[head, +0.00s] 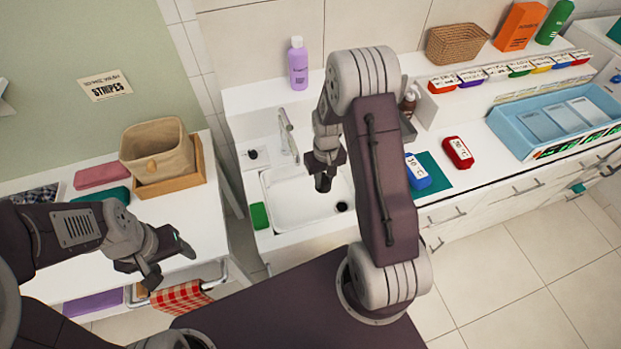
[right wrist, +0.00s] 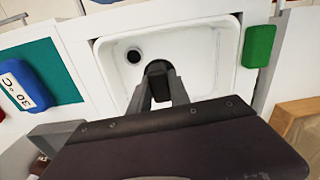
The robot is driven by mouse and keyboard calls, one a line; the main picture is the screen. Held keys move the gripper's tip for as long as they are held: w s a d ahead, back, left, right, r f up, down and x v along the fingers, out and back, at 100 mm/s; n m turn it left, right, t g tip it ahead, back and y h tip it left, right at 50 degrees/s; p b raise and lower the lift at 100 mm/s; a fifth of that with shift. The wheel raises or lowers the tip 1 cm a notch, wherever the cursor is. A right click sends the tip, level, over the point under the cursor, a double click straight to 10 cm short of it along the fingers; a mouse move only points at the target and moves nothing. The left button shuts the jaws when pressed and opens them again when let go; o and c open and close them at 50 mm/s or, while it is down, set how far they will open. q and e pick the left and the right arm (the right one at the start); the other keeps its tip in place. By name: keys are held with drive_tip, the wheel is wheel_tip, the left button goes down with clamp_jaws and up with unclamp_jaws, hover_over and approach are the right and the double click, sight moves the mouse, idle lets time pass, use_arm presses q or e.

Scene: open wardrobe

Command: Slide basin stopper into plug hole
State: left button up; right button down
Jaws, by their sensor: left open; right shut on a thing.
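The white basin (head: 290,205) is sunk into the counter in front of me; it also shows in the right wrist view (right wrist: 205,55). Its dark round plug hole (head: 342,206) is in the floor near the right corner and shows uncovered in the right wrist view (right wrist: 134,56). My right gripper (head: 324,163) is shut on the black stopper (head: 322,183), above the basin and apart from the hole. In the right wrist view the stopper (right wrist: 157,70) sits between the fingertips, to the right of and below the hole. My left gripper (head: 170,264) is open and empty, left of the basin.
A tap (head: 288,135) rises at the basin's back edge. A green sponge (head: 259,216) lies at the left rim. A blue item (head: 417,172) on a teal mat and a red one (head: 457,152) lie to the right. A checked towel (head: 180,297) hangs below my left gripper.

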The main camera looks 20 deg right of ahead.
drive_tip(key=shift+m, duration=0.4)
drive_tip(key=d+f+b, duration=0.1)
drive_tip(key=d+f, duration=0.1)
drive_tip(key=f, duration=0.3)
drive_tip(key=d+f, duration=0.3)
drive_tip(key=f, duration=0.2)
drive_tip(key=s+d+f+b, duration=0.1)
drive_tip(key=d+f, duration=0.2)
drive_tip(key=f, duration=0.2)
drive_tip(key=shift+f+b, duration=0.15)
drive_tip(key=shift+b, duration=0.15)
drive_tip(key=shift+w+f+b, duration=0.1)
drive_tip(key=shift+f+b, duration=0.25)
drive_tip(key=shift+f, duration=0.05)
use_arm(q)
wheel_tip(320, 180, down, 2)
drive_tip(key=shift+w+a, duration=0.15)
drive_tip(key=shift+f, duration=0.2)
